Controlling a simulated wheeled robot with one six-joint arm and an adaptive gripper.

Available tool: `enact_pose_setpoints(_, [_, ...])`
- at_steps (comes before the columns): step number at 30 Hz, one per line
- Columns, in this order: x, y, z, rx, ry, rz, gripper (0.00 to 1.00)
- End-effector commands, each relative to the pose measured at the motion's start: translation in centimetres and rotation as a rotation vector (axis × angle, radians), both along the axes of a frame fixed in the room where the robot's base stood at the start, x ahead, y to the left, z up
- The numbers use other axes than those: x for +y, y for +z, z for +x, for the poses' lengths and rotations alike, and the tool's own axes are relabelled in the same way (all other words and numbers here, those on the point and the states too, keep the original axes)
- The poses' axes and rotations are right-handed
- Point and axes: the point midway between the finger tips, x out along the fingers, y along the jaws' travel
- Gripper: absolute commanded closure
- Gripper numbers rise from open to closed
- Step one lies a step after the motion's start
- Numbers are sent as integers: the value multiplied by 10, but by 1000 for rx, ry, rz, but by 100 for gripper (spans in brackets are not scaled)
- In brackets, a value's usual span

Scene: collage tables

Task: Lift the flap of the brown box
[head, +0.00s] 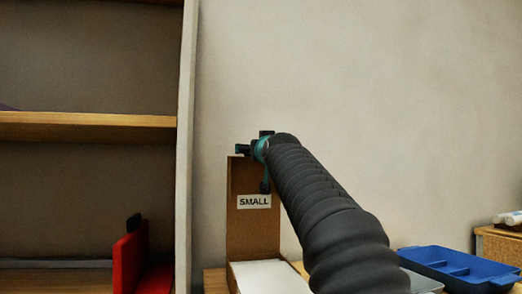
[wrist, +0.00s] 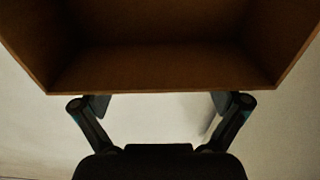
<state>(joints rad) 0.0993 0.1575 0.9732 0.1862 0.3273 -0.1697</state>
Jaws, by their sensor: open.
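The brown box (head: 241,240) is left of centre in the head view, with a tall brown panel bearing a white "SMALL" label (head: 254,202). A pale flat surface lies at its foot. My gripper (head: 258,156) is at the panel's top edge, partly hidden by my own arm. In the wrist view, a brown cardboard hollow (wrist: 165,70) with side walls fills the upper part. My gripper (wrist: 160,106) is open there, its two fingers spread apart just below the cardboard's near edge. I cannot tell whether they touch it.
A shelf unit (head: 88,126) with a pale upright stands at left, with a red object (head: 130,262) on its low board. A blue tray (head: 455,266) and a cardboard box (head: 497,246) are at right. The wall behind is bare.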

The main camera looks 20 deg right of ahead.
Motion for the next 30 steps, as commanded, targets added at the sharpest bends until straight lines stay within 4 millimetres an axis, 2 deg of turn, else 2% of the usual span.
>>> enact_pose_setpoints(5, [1, 0, -18, -2, 0, 2, 2])
enact_pose_setpoints(21, [4, -11, -99, -2, -1, 1, 2])
enact_pose_setpoints(30, [4, -13, -117, -1, -1, 1, 2])
